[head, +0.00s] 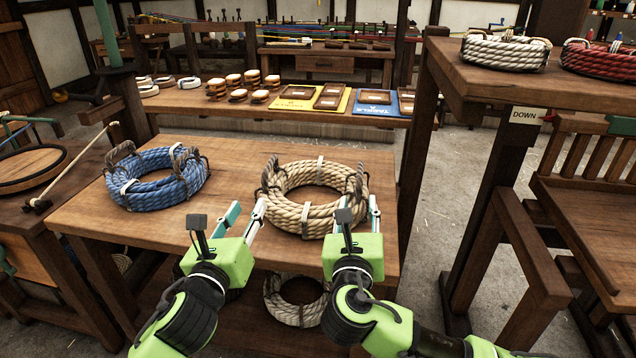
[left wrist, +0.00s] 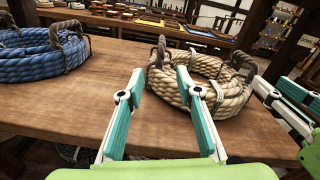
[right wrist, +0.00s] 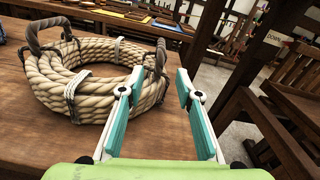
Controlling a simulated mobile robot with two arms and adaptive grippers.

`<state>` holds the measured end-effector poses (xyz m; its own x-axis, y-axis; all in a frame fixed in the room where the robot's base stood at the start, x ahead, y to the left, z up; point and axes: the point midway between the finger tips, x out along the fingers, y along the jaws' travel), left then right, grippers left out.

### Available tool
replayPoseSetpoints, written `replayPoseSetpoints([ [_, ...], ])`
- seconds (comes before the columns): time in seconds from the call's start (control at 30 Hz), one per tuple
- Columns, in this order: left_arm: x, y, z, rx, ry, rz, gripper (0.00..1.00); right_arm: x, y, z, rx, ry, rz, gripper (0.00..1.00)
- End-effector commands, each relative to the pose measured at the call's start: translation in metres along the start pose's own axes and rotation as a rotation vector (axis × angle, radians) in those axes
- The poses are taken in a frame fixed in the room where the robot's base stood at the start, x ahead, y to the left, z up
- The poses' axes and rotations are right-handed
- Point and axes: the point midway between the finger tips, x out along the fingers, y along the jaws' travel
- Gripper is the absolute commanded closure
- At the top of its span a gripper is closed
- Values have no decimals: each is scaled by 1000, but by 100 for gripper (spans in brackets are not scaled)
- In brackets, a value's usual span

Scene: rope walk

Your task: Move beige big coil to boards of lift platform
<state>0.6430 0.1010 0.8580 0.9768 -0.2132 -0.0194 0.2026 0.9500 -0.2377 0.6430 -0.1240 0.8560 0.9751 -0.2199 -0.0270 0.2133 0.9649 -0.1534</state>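The beige big coil (head: 300,217) lies flat on the wooden table with a dark rope handle standing at its left and right sides. It also shows in the left wrist view (left wrist: 231,97) and the right wrist view (right wrist: 48,80). My left gripper (head: 248,208) is open and empty near its left handle. My right gripper (head: 359,208) is open and empty near its right handle. I cannot tell whether either touches. Wooden boards (head: 588,222), apparently of the lift platform, are at the right, near a "DOWN" sign (head: 527,115).
A blue coil (head: 150,192) lies left on the same table (head: 235,170). Another beige coil (head: 287,309) sits below it. A high shelf (head: 500,85) at right holds a pale coil (head: 503,52) and a red coil (head: 598,62). Posts and rails stand between table and boards.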

Motion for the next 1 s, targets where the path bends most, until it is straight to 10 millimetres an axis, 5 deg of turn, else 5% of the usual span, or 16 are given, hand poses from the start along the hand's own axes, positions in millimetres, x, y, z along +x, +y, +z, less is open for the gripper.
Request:
replayPoseSetpoints([
  [0.57,12,-2,5,45,-13,-8,68,12,0,7,-45,-23,-4,68],
  [1.0,84,-3,6,42,-12,-8,68,84,-1,9,-44,-22,-6,68],
])
